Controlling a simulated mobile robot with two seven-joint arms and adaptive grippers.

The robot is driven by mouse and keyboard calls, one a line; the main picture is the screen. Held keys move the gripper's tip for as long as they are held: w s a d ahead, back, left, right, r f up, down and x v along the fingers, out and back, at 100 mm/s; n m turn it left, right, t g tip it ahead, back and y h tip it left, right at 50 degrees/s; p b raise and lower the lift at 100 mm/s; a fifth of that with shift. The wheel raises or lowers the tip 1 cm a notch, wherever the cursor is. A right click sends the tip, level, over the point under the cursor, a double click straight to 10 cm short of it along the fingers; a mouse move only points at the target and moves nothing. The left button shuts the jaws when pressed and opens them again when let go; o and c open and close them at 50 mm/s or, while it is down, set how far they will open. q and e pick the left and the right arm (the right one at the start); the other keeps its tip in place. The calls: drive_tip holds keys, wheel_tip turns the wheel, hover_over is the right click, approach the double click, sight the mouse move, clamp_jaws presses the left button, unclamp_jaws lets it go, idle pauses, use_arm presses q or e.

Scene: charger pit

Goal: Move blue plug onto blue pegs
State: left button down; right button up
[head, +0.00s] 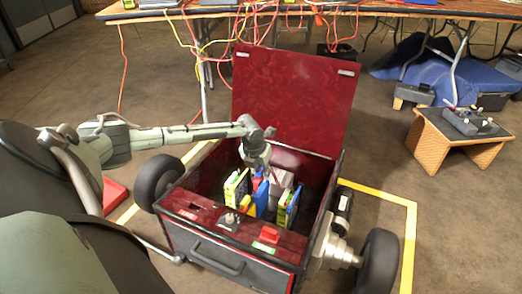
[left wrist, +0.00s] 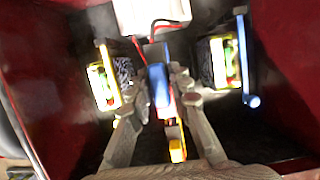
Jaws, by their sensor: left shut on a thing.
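My left gripper (head: 259,170) reaches down into the open red cart. In the left wrist view its two fingers (left wrist: 160,88) are closed on the blue plug (left wrist: 158,80), between them near the middle of the picture. The plug has a yellow and orange part (left wrist: 176,142) at its lower end and a red strip alongside. In the head view blue (head: 262,198) shows just below the gripper. A blue-edged module (head: 290,207) stands to the right of the gripper and a yellow-edged module (head: 235,188) to the left. I cannot make out the blue pegs clearly. My right gripper is out of view.
The cart's red lid (head: 290,100) stands open behind the arm. A white block (left wrist: 150,14) with red and black wires lies beyond the plug. The cart's front panel (head: 245,235) carries a switch and a red button. A wooden stool (head: 458,140) stands at right.

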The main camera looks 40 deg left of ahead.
sight(256, 181)
use_arm(q)
drive_tip(key=shift+f+b, duration=0.7)
drive_tip(key=shift+f, duration=0.9)
drive_tip(key=c, duration=1.3)
unclamp_jaws()
drive_tip(key=shift+r, duration=0.1)
drive_tip(key=v, duration=1.2)
